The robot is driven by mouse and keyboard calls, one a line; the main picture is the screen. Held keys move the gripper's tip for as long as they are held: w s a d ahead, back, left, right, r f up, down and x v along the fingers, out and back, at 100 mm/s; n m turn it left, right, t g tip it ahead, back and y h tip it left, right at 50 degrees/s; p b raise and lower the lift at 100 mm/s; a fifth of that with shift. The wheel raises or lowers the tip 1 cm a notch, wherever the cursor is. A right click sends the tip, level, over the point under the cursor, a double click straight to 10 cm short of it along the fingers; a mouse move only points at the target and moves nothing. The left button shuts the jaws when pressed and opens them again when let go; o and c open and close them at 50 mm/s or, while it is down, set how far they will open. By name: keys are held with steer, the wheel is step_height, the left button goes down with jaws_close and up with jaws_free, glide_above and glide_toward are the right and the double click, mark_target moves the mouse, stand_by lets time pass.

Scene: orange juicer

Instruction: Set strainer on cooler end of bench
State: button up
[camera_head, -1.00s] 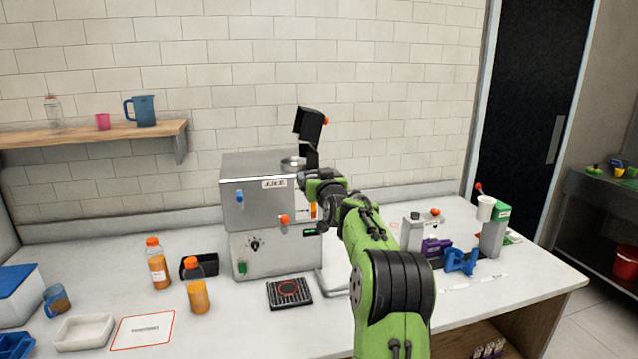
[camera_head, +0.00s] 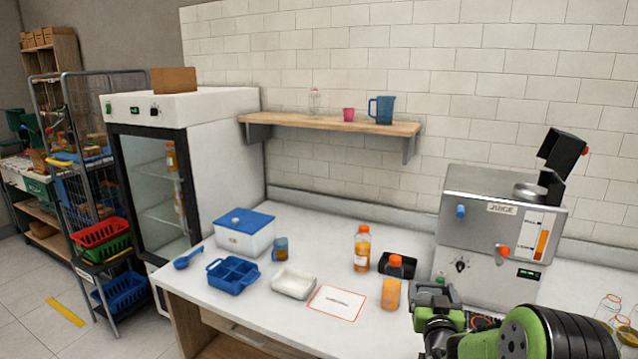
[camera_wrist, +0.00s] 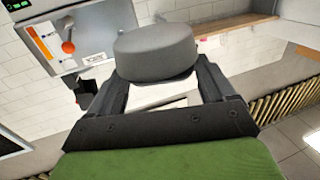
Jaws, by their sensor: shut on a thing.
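In the wrist view my gripper (camera_wrist: 158,92) is shut on a smooth grey round piece, taken to be the strainer (camera_wrist: 155,50), held between the two dark fingers. In the head view my gripper (camera_head: 434,300) is at the lower right, in front of the juicer (camera_head: 475,235), with the grey strainer (camera_head: 428,290) partly visible at its tip. The white cooler (camera_head: 215,150) with a glass door stands past the left end of the bench (camera_head: 225,310).
Near the cooler end are a blue-lidded box (camera_head: 245,240), a blue scoop (camera_head: 188,258), a blue divided tray (camera_head: 232,276), a mug (camera_head: 281,250) and a white tray (camera_head: 293,283).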

steer(key=s+a+f+n+y, duration=0.2)
steer(key=s+a+f+y, duration=0.1)
steer(key=s+a, duration=0.5)
steer(key=a, duration=0.3)
steer(key=shift+s+f, duration=0.2)
steer(key=shift+f, duration=0.15)
